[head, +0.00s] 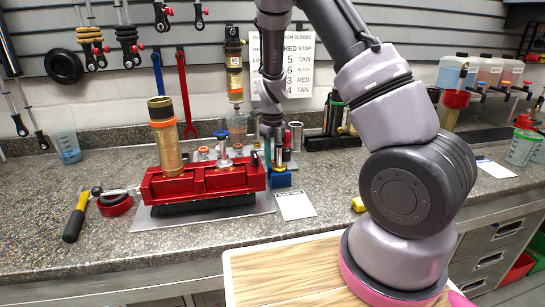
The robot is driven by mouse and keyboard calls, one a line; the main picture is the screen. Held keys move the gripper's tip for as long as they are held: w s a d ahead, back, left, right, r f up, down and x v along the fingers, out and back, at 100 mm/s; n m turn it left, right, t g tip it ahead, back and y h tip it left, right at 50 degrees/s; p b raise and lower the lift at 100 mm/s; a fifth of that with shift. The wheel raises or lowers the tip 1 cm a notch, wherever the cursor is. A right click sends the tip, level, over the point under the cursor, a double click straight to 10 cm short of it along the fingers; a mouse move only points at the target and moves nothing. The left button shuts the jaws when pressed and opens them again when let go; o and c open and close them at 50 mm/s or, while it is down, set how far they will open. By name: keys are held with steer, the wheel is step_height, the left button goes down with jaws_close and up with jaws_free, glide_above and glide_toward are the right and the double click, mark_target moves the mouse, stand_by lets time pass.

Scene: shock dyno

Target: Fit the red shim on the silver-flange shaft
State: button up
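My gripper (272,146) points down at the right end of the red fixture block (203,183), close to the wall. Its fingers are small and dark here, and I cannot tell whether they are apart or hold anything. A shaft with a pale silver flange and a blue top (222,148) stands upright in the red block, left of my gripper. Other small upright parts stand just behind and right of the block, partly hidden by it and by my gripper. I cannot make out a red shim; it is too small or hidden.
A tall gold cylinder (165,137) stands in the block's left end. A blue-based stand (281,179) and a white card (295,205) lie right of the block. The front counter is mostly clear.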

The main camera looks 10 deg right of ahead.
jaws_close()
steer(key=shift+r, duration=2.5)
